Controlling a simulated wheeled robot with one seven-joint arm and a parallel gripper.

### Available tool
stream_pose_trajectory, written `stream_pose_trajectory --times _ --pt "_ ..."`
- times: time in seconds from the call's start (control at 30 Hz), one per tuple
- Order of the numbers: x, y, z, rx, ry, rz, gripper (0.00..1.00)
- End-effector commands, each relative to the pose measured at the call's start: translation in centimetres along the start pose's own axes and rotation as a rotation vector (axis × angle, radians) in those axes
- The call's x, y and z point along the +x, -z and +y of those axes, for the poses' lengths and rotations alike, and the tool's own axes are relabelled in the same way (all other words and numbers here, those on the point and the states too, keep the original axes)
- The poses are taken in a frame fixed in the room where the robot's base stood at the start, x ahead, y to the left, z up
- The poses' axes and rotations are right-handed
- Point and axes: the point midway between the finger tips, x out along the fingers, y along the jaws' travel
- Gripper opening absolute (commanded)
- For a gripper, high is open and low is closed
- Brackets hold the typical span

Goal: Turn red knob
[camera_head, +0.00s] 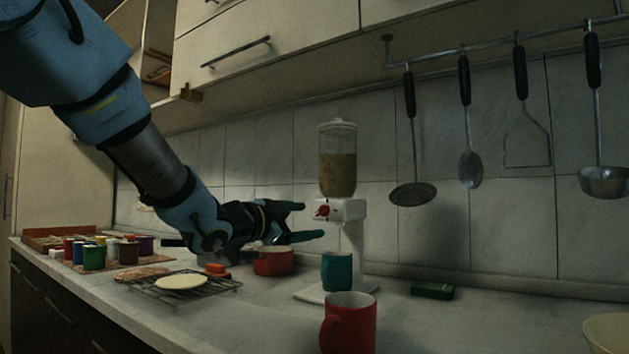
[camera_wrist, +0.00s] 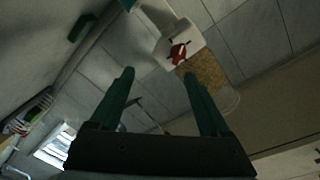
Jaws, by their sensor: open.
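The red knob (camera_head: 322,211) is on the front of the white block of a dispenser (camera_head: 338,160), under its clear hopper of tan grain. In the wrist view the knob (camera_wrist: 177,53) shows ahead of my fingers, slightly right of centre between them. My gripper (camera_head: 302,221) is open and empty, with its two teal fingers pointing right towards the knob. In the head view the fingertips are just left of the knob and apart from it. The wrist view shows both fingers (camera_wrist: 158,82) spread with nothing between them.
A teal cup (camera_head: 337,271) stands under the dispenser. A red mug (camera_head: 348,322) is in front of it, and a red pot (camera_head: 273,261) is below my gripper. A wire rack (camera_head: 209,287) and several coloured cups are on the left. Utensils hang on the right.

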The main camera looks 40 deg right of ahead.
Motion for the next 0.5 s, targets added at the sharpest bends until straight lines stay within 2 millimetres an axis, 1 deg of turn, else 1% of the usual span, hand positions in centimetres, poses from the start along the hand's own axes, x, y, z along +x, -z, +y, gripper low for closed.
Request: stream_pose_trajectory --times 0.03,0.27,0.4,0.5 --pt "0.1 0.9 -1.0 -0.1 -0.009 -0.001 0.8" --pt "-0.3 0.7 -1.2 -0.584 -0.001 0.007 0.8" --pt "-1.1 0.7 -1.6 -0.866 0.022 0.006 0.8" --pt "-1.9 0.6 -2.0 -1.045 0.046 0.007 0.8"
